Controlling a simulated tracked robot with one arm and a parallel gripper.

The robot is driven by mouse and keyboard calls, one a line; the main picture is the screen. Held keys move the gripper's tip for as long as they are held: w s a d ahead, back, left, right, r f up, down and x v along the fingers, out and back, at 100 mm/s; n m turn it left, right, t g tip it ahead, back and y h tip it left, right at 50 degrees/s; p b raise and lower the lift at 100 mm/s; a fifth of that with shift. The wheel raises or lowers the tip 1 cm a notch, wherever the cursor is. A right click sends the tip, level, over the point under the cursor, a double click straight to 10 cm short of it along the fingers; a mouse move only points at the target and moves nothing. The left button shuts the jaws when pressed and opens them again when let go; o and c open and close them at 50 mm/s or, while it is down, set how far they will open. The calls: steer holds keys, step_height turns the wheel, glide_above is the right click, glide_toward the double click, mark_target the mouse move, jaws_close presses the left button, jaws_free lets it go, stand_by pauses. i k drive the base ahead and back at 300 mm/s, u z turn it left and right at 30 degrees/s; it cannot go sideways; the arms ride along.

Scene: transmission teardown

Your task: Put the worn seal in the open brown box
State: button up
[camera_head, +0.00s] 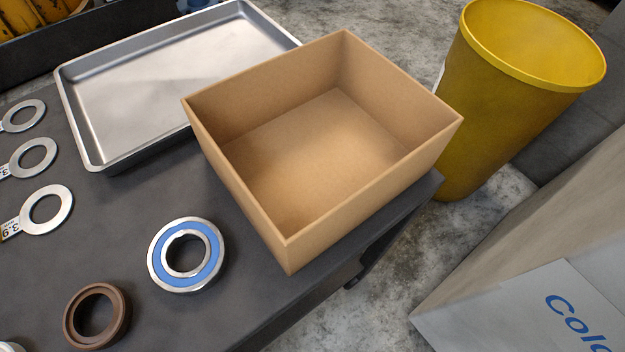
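The open brown box (245,205) stands upright near the right corner of the dark table, and its inside is empty. A brown ring (69,325), which looks like the worn seal, lies flat on the table at the lower left of the picture, apart from the box. A bearing with a blue face (214,243) lies between the ring and the box. My gripper is not in view, so its opening and anything in it are hidden.
An empty metal tray (150,85) sits behind the box at the left. Several flat metal rings with tags (65,205) lie at the left edge. A yellow bin (490,110) stands on the floor at right. A grey block with lettering (520,270) fills the lower right.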

mark_target(314, 193)
steer(key=k, duration=0.65)
steer(key=u, duration=0.35)
steer(key=i, duration=1.5)
steer(key=z, duration=0.2)
